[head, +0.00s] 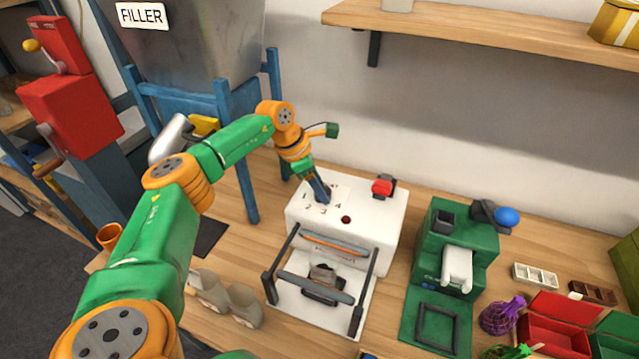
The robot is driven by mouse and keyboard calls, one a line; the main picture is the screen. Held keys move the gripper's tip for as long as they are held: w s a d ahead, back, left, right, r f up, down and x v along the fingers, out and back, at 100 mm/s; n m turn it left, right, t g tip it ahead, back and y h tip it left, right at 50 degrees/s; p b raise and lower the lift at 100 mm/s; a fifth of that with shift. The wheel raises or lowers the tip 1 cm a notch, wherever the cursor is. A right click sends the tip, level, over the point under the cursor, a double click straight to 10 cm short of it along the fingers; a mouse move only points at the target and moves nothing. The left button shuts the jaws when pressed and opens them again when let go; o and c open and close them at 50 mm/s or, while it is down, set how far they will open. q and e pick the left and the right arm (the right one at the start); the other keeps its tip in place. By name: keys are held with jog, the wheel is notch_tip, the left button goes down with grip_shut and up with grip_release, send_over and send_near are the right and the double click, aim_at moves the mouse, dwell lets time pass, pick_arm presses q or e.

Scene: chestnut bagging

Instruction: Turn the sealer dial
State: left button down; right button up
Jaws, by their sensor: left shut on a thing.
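The sealer (374,231) is a white box on the wooden bench. It has a red switch (383,187) on top and a dark red round spot (346,219) near its front edge. Small numbers are printed around the dial on its top left. My left gripper (323,197) reaches down onto this dial and is shut on it. The fingers hide most of the dial, so its pointer direction cannot be read. In front of the box is the sealer's dark-framed bar, with a dark object under it. My right gripper is not in view.
A green machine (455,246) with a blue knob stands to the right of the sealer. The blue-legged filler (190,45) stands behind left. Beige cups (243,304) sit front left. Red bins (556,328) and a purple net bag (500,316) lie at right. A shelf (480,33) hangs above.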

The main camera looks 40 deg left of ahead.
pick_arm(q)
jog(key=n+t+y+p, duration=0.1)
jog(key=n, duration=0.2)
jog(key=shift+d+r+n, duration=0.1)
jog(key=shift+d+n, duration=0.05)
jog(key=shift+n, duration=0.15)
jog(key=shift+n+y+p, duration=0.35)
jog(key=shift+n+y, duration=0.05)
jog(key=shift+n, duration=0.5)
jog(key=shift+d+n+y, duration=0.15)
jog(key=shift+n+y, duration=0.25)
jog(key=shift+n, duration=0.5)
jog(key=n, duration=0.1)
jog(key=n+y+b, duration=0.1)
jog(key=shift+f+n, duration=0.2)
jog(key=shift+n, duration=0.1)
jog(key=n+y+b, duration=0.1)
jog(key=n, duration=0.1)
jog(key=shift+d+n, duration=0.15)
jog(key=shift+n, duration=0.25)
jog(key=n+b, duration=0.1)
jog(key=n, duration=0.1)
jog(key=n+y+b, duration=0.1)
jog(key=n, duration=0.1)
jog(key=shift+d+r+n+g+y, duration=0.1)
jog(key=shift+n+g+y, duration=0.2)
jog(key=shift+g, duration=0.1)
jog(key=shift+c, duration=1.5)
grip_release()
